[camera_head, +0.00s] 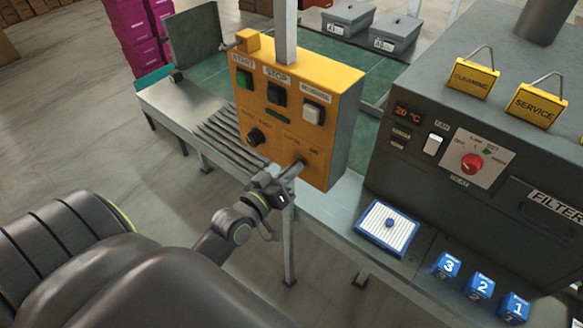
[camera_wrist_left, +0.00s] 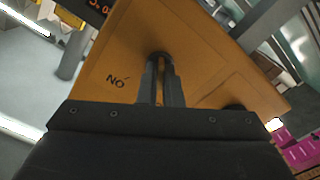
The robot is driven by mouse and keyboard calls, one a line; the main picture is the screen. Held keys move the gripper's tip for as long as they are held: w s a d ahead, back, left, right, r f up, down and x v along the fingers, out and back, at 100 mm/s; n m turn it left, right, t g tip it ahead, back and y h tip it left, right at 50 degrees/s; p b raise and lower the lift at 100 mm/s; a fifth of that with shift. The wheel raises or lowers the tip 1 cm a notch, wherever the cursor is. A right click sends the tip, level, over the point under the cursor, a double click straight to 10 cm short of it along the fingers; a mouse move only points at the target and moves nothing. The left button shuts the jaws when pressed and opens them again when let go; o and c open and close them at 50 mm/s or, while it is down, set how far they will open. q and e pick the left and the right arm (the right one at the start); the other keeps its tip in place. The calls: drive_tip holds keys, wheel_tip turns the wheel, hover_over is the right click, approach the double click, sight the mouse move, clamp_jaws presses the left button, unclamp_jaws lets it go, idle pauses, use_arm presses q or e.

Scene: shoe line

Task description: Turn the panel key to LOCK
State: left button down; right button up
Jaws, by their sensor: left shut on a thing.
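The key switch is at the panel's lower right. My left gripper (camera_head: 298,166) is at that spot, its fingers shut on the key. In the left wrist view the closed fingers (camera_wrist_left: 161,75) meet the panel face (camera_wrist_left: 205,60) at a dark round switch, which hides most of the key. Lettering reading "NO" shows beside it. The key's angle cannot be made out. My right gripper is not in view.
A grey machine (camera_head: 440,120) with a red knob (camera_head: 471,162) and yellow CLEANING and SERVICE signs stands to the right. A white ribbed pad (camera_head: 370,226) and numbered blue blocks (camera_head: 480,286) lie in front of it. Metal slats (camera_head: 235,140) are left of the panel.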

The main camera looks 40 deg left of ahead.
use_arm(q)
drive_tip(key=shift+n, duration=0.3)
drive_tip(key=c, duration=1.6)
unclamp_jaws()
drive_tip(key=s+a+b, duration=0.1)
drive_tip(key=s+b, duration=0.4)
drive_tip(key=s, duration=1.2)
drive_tip(key=shift+s+a+b, duration=0.15)
drive_tip(key=shift+b, duration=0.15)
